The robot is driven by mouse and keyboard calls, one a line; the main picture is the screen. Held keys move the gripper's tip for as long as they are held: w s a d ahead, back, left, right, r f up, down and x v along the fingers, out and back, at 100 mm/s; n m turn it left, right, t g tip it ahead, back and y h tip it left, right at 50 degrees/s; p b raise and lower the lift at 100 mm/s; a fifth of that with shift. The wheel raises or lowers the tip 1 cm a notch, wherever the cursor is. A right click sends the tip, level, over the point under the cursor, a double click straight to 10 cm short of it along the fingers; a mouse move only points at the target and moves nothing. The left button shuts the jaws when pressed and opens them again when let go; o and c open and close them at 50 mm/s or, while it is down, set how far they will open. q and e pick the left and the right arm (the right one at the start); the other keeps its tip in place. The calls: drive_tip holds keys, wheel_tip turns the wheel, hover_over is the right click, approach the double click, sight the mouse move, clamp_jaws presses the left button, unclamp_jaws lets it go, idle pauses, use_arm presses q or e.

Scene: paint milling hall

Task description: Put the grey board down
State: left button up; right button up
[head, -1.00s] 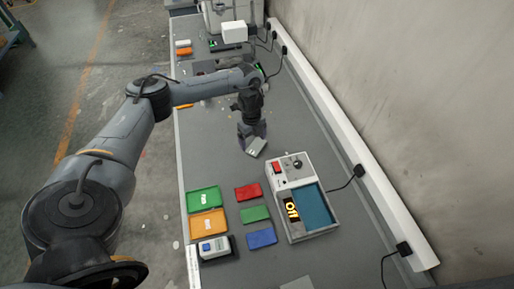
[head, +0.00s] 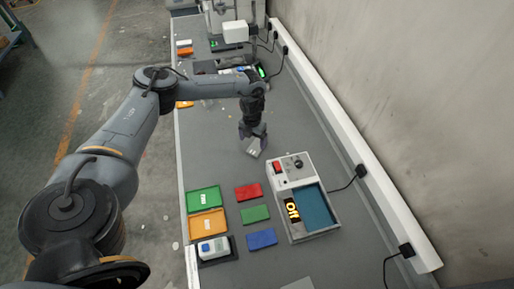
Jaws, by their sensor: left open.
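The grey board (head: 253,150) is a small light-grey piece over the grey bench, just behind the white machine. My left gripper (head: 253,137) points down right at it, with its jaws open. The fingers cover part of the board's far end. I cannot tell whether the board lies flat on the bench or whether the fingers still touch it. My right gripper is not in view.
A white machine (head: 293,171) with a red switch and a blue tray (head: 317,209) stands nearby. Green (head: 203,199) and orange (head: 207,222) trays and red (head: 248,191), green (head: 254,214) and blue (head: 261,238) plates lie in front. Bare bench (head: 208,150) is left of the gripper.

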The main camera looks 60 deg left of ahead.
sight(254, 150)
use_arm(q)
drive_tip(key=shift+w+a+f, duration=0.1)
drive_tip(key=shift+w+f, duration=0.1)
drive_tip(key=shift+f, duration=1.55)
drive_tip(key=shift+w+a+f, duration=0.1)
drive_tip(key=shift+w+f, duration=0.05)
drive_tip(key=shift+f, duration=1.55)
drive_tip(key=c, duration=1.2)
drive_tip(key=shift+c, duration=0.2)
drive_tip(key=shift+r, duration=0.15)
